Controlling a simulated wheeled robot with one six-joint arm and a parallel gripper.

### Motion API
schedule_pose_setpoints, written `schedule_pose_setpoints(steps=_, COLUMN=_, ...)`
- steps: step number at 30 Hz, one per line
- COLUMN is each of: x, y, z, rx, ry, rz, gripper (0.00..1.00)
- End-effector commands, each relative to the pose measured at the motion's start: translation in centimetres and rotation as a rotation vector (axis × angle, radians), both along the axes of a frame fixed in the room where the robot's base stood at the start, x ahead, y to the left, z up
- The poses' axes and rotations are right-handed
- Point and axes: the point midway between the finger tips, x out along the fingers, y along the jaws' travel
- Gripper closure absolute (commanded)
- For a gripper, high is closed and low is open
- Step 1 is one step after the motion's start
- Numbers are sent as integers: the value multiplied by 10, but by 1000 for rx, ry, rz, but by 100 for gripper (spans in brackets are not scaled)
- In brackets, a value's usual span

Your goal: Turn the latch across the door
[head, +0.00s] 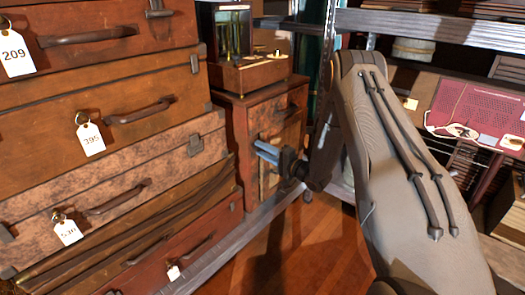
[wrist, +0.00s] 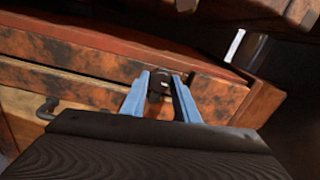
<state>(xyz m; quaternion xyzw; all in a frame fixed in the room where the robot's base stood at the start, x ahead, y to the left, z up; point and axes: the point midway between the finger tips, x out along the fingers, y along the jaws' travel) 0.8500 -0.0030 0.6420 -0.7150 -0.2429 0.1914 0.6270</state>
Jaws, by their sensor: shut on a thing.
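A small red-brown wooden cabinet (head: 236,130) stands beyond the suitcases, its burl-panelled door front (head: 268,125) facing my arm. My gripper (head: 262,150) is at this front, its pale blue fingers pointing left. In the wrist view, my gripper (wrist: 160,78) is shut on a small dark latch (wrist: 158,86) at the edge of the burl panel (wrist: 218,95). The latch's far side and exact angle are hard to tell. In the head view the latch is hidden by my gripper.
Stacked suitcases (head: 110,105) with numbered tags fill the left. A wooden box with glass (head: 245,72) stands on the cabinet. A metal shelf rail (head: 430,28) crosses the upper right. A dark handle (wrist: 47,107) shows left in the wrist view. Wooden floor (head: 300,245) is clear below.

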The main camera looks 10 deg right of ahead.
Motion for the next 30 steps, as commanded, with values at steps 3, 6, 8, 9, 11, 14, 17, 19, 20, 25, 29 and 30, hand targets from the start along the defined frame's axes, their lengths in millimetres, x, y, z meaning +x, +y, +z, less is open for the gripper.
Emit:
schedule_pose_setpoints(steps=3, x=0, y=0, z=-1, rx=1, ry=2, rz=0, gripper=95)
schedule_pose_setpoints(steps=6, x=0, y=0, z=-1, rx=1, ry=2, rz=0, gripper=95)
schedule_pose_setpoints(steps=8, x=0, y=0, z=-1, rx=1, ry=2, rz=0, gripper=95)
schedule_pose_setpoints(steps=9, x=0, y=0, z=-1, rx=0, ry=1, rz=0, gripper=67)
schedule_pose_setpoints(steps=11, x=0, y=0, z=-1, rx=0, ry=1, rz=0, gripper=64)
schedule_pose_setpoints(steps=14, x=0, y=0, z=0, rx=0, ry=1, rz=0, gripper=64)
schedule_pose_setpoints(steps=17, x=0, y=0, z=0, rx=0, ry=0, rz=0, gripper=64)
schedule_pose_setpoints(steps=19, x=-1, y=-1, z=0, rx=0, ry=1, rz=-1, gripper=64)
schedule_pose_setpoints(steps=20, x=-2, y=-2, z=0, rx=0, ry=1, rz=-1, gripper=64)
schedule_pose_setpoints(steps=25, x=-18, y=-15, z=-1, rx=1, ry=2, rz=-4, gripper=64)
schedule_pose_setpoints(steps=29, x=-36, y=-28, z=-1, rx=0, ry=2, rz=-4, gripper=64)
schedule_pose_setpoints(steps=30, x=-41, y=-31, z=-2, rx=0, ry=2, rz=-3, gripper=64)
